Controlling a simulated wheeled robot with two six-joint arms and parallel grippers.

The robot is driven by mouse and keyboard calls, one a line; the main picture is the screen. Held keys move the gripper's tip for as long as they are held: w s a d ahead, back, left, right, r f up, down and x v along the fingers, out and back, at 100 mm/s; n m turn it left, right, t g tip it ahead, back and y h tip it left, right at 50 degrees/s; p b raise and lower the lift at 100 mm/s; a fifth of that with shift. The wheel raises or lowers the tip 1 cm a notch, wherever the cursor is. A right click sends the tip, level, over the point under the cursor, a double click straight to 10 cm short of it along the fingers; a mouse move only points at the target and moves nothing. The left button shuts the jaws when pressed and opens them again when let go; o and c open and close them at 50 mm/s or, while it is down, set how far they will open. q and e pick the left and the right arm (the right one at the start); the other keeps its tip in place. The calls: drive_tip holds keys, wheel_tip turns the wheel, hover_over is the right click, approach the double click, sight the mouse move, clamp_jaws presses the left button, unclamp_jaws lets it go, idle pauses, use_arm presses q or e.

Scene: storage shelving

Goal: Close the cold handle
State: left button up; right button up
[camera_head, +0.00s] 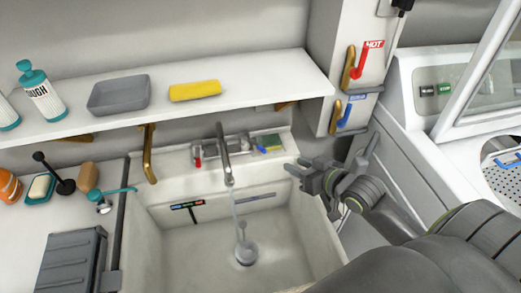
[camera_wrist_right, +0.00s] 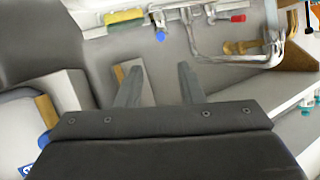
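A grey metal faucet (camera_head: 223,152) stands behind the sink, with a red handle (camera_head: 197,162) on its left and a blue handle (camera_head: 262,149) on its right. Water runs from its spout into the sink. The blue handle (camera_wrist_right: 160,36) and red handle (camera_wrist_right: 238,18) also show in the right wrist view. My right gripper (camera_head: 294,174) is at the sink's right rim, right of the blue handle and apart from it. In the right wrist view its two fingers (camera_wrist_right: 160,84) are spread with nothing between them. My left gripper is not in view.
On the wall post at right are a red valve handle (camera_head: 359,62) labelled HOT and a blue one (camera_head: 344,115) below it. A white shelf (camera_head: 225,84) overhangs behind the faucet. The sink basin (camera_head: 185,240) is open.

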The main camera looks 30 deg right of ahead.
sight(265, 151)
drive_tip(key=x, duration=1.6)
drive_tip(key=shift+w+a+b, duration=0.1)
drive_tip(key=shift+b, duration=0.25)
clamp_jaws()
